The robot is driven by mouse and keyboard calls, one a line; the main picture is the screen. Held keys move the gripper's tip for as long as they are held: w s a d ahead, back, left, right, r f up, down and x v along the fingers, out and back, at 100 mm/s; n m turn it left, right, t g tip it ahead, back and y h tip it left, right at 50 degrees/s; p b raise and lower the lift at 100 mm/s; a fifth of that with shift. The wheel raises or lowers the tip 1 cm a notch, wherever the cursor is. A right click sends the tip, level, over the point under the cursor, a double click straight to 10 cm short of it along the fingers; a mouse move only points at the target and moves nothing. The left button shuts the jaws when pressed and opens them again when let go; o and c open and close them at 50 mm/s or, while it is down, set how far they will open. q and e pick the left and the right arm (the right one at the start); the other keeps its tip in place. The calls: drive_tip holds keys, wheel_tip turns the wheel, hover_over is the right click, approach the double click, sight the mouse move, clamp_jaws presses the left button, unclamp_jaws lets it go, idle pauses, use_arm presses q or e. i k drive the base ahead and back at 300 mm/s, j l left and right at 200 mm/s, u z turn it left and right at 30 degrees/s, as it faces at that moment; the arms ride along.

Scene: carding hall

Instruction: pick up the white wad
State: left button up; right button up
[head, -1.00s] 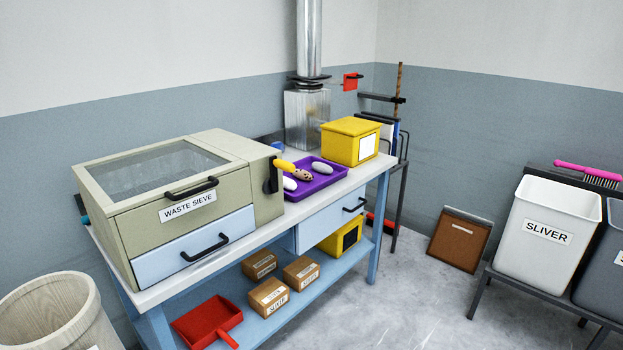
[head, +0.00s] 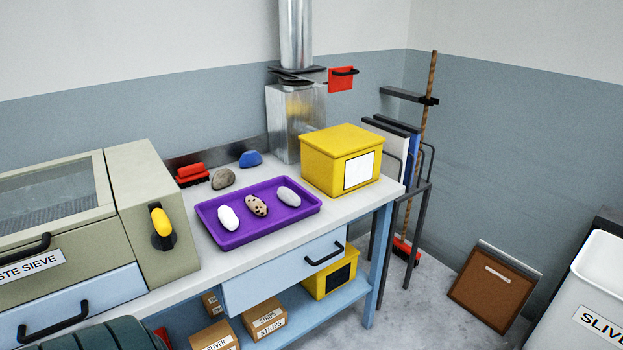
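The white wad (head: 228,218) lies at the left end of the purple tray (head: 236,240) on the bench. A speckled tan wad (head: 257,205) lies in the middle of the tray, and a pale grey wad (head: 289,196) lies towards its right end. The wads lie apart from each other. Neither of my grippers shows in the head view.
The waste sieve (head: 160,200) with its yellow-handled crank stands left of the tray. A grey stone-like lump (head: 222,179), a red brush (head: 191,172) and a blue lump (head: 251,159) lie behind it. A yellow box (head: 318,173) stands to the right. The bench front (head: 290,245) is clear.

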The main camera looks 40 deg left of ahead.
sight(228, 220)
drive_tip(key=i+u, duration=0.4)
drive_tip(key=i+l+u, duration=0.25)
drive_tip(key=u, duration=0.15)
drive_tip(key=i+l+u, duration=0.35)
drive_tip(key=i+j, duration=0.05)
drive_tip(key=i, duration=0.05)
